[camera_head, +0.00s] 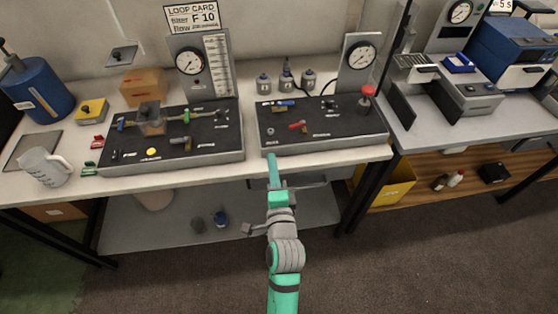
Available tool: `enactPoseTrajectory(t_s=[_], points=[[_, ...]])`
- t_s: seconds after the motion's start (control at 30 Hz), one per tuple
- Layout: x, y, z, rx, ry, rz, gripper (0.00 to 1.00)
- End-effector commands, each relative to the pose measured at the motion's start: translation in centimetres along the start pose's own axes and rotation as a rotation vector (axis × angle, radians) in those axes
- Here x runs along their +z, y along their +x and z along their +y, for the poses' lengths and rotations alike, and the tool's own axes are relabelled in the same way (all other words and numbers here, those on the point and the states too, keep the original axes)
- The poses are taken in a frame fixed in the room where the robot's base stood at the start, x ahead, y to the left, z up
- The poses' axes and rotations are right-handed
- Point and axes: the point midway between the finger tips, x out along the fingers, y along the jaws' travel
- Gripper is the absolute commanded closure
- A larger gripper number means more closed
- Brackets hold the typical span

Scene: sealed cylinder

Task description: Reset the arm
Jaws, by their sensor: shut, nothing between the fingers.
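My arm reaches up from the bottom middle of the head view. Its narrow teal end, my gripper (272,160), is at the front edge of the workbench (210,168), just in front of the right black-topped panel (333,128). The gripper appears shut and empty; its fingertips are small in this view. A small grey bracket (249,229) juts left from my wrist. The right panel carries red and blue-handled fittings. A pressure gauge (361,54) stands behind it. The left black-topped panel (207,150) carries a clear cylinder (151,117) and several fittings.
A clear jug (44,166), blue canister (38,88) and yellow block (92,110) stand at left. Small bottles (286,81) stand behind the panels. A right bench (425,129) holds a blue machine (510,50). A yellow bin (392,187) is below. Floor beside my arm is clear.

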Motion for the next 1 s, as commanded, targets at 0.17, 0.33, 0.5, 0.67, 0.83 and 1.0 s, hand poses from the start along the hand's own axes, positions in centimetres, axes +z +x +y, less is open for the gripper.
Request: enactPoseTrajectory(t_s=[0.17, 0.33, 0.5, 0.67, 0.83, 1.0], points=[[-0.1, 0.0, 0.0, 0.0, 0.0, 0.003, 1.0], [-0.3, 0.0, 0.0, 0.0, 0.0, 0.005, 1.0], [-0.3, -0.1, 0.1, 0.002, -0.003, 0.005, 1.0], [-0.2, -2.0, 1.9, 0.024, -0.073, 0.023, 1.0], [-0.2, -6.8, 5.4, 0.072, -0.261, 0.06, 1.0], [0.1, -12.2, 8.1, 0.127, -0.486, 0.081, 1.0]])
